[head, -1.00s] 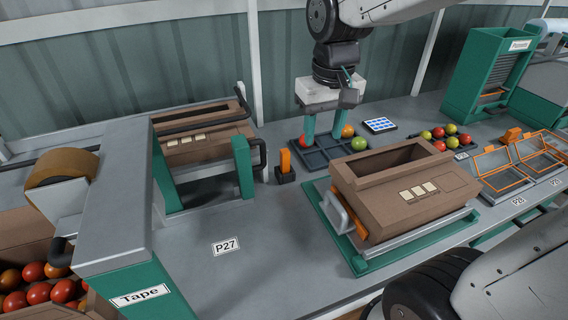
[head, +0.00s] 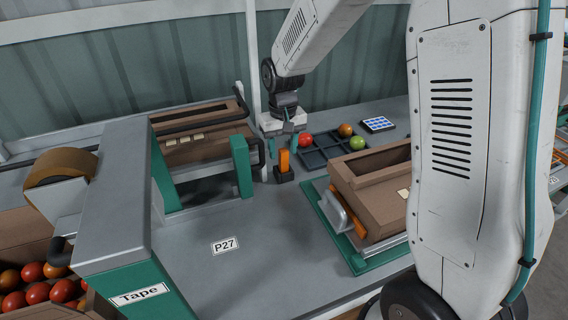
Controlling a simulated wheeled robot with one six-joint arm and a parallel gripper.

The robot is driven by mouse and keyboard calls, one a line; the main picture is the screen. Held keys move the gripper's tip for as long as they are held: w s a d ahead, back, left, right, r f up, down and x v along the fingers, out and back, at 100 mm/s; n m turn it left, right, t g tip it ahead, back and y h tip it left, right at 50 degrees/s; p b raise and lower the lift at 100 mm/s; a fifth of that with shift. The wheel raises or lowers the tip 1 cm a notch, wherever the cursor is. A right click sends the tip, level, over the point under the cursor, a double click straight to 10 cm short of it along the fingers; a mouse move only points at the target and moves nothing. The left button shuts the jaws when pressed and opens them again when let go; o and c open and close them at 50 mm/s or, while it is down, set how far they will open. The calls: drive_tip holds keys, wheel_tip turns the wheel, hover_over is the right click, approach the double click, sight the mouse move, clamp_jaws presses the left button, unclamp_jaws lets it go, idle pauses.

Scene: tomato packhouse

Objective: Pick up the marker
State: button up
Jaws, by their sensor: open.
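The orange marker (head: 284,160) stands upright in a small dark holder (head: 284,175) on the grey bench, right of the tape machine. My gripper (head: 283,147) is directly above and around the marker's upper part in the picture. Its two green fingers are apart, one on each side of the marker. Whether either finger touches it I cannot tell.
The tape machine (head: 110,245) with its green post stands close on the left. A dark tray (head: 325,158) with several tomatoes lies just right of the gripper.

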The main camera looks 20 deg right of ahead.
wheel_tip(320, 180, down, 4)
drive_tip(key=shift+d+r, duration=0.1)
drive_tip(key=shift+r, duration=0.05)
clamp_jaws()
drive_tip(key=shift+r, duration=0.15)
wheel_tip(320, 180, up, 15)
idle(1.1)
idle(0.3)
